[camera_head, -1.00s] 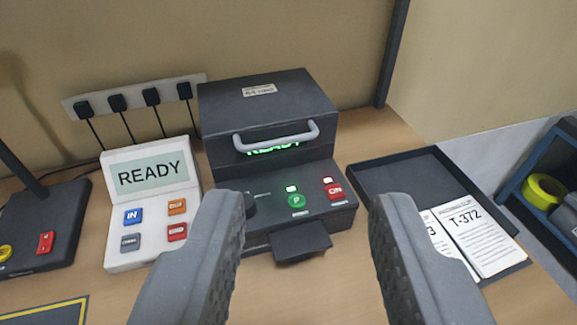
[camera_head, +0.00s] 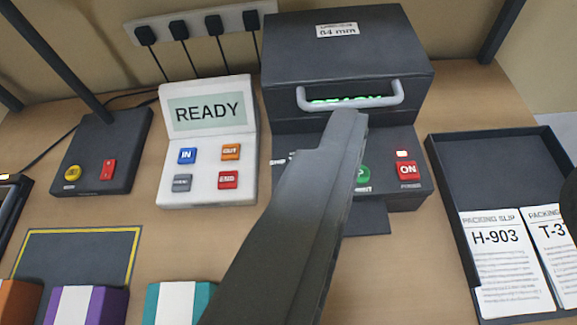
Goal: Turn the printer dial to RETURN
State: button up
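The dark grey printer (camera_head: 347,60) stands at the back with a light grey handle and a green READY display. My gripper (camera_head: 345,125) shows as one long dark finger reaching up across the printer's front panel. The finger covers the spot where the black dial sits, so the dial and its setting are hidden. A small label, apparently SHIP, shows just left of the finger. Whether the finger touches the dial I cannot tell. The green P button (camera_head: 362,174) is partly covered; the red ON button (camera_head: 407,170) is clear.
A white READY panel (camera_head: 209,145) with coloured buttons stands left of the printer. A black tray (camera_head: 480,150) with packing slips lies to the right. A dark scale-like base (camera_head: 103,150) and several coloured boxes are at left. A dark rounded shape cuts the right edge.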

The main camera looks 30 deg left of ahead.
jog(key=w+a+f+n+g+y+p, duration=0.1)
jog(key=w+a+f+g+p, duration=0.3)
jog(key=p, duration=0.7)
jog(key=w+a+f+n+g+p, duration=0.25)
jog(key=w+p, duration=0.35)
jog(key=p, duration=0.6)
jog(key=w+a+f+g+p, duration=0.1)
jog(key=f+p, duration=0.2)
jog(key=f, duration=0.3)
jog(key=w+a+f+g+p, duration=0.1)
jog(key=a+f+p, duration=0.1)
jog(key=f+p, duration=0.2)
jog(key=w+a+f+g+p, duration=0.1)
jog(key=f+p, duration=0.3)
jog(key=f, duration=0.3)
jog(key=shift+a+f+n+g, duration=0.25)
jog(key=shift+a+f, duration=0.05)
